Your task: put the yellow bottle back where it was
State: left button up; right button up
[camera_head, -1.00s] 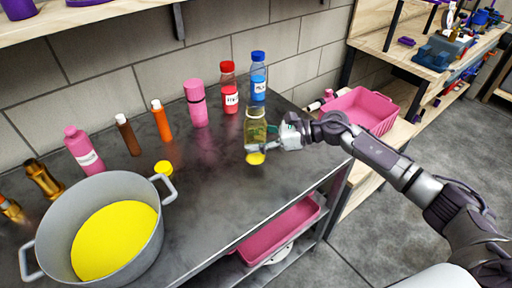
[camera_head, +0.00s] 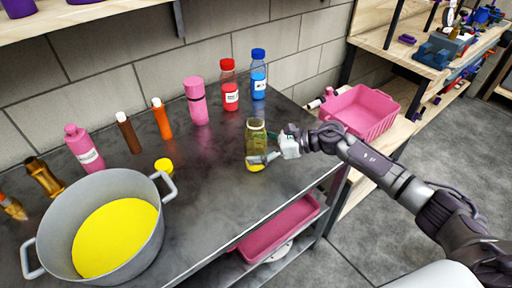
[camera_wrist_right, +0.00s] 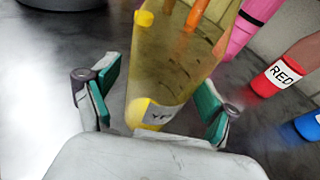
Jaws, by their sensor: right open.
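The yellow bottle (camera_head: 256,138) is a see-through bottle with a little yellow at its bottom and no cap visible on its neck. It stands upright on the dark worktop (camera_head: 215,170), right of the middle. My right gripper (camera_head: 268,156) is at its lower right side. In the right wrist view the bottle (camera_wrist_right: 170,65), with a partly readable label, stands between the spread teal finger pads of my right gripper (camera_wrist_right: 158,92), with gaps visible. A yellow cap (camera_head: 163,166) lies on the worktop beside the pot. My left gripper is not in view.
A grey pot (camera_head: 155,235) of yellow liquid stands at front left. Along the wall stand red (camera_head: 229,88), blue (camera_head: 258,76), pink (camera_head: 197,102), orange (camera_head: 161,120), brown (camera_head: 128,134) and other bottles. A pink crate (camera_head: 365,112) is at right.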

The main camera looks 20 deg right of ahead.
jog(key=shift+r+p, duration=0.25)
jog(key=shift+p, duration=0.1)
jog(key=b+v, duration=0.3)
jog(key=v, duration=0.9)
